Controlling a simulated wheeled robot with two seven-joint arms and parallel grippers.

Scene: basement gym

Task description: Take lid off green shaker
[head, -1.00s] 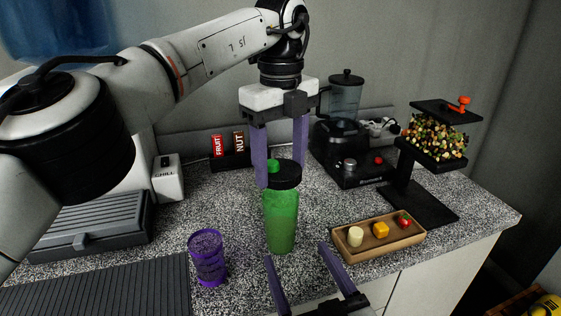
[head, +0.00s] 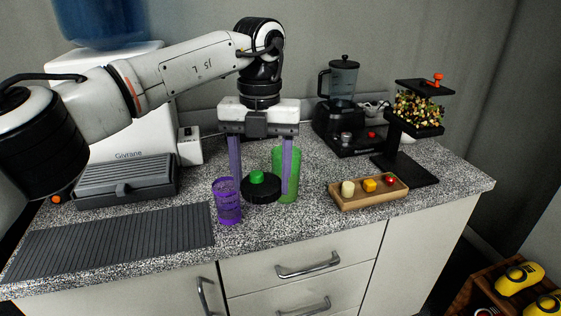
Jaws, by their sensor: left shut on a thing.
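The green shaker (head: 289,178) stands upright on the speckled counter, its top open and the lid off it. My left gripper (head: 262,187) points down and is shut on the black lid (head: 262,193) with its green cap (head: 257,177). The lid is in front of the shaker and to its left, and covers part of its left side. I cannot tell whether the lid touches the counter. My right gripper is out of view.
A purple cup (head: 228,207) stands close to the lid's left. A wooden tray (head: 372,201) with small food pieces lies to the right. A ribbed dark mat (head: 110,240) and a grey grill (head: 125,181) are at the left. A blender (head: 342,95) and a black stand (head: 405,168) are behind right.

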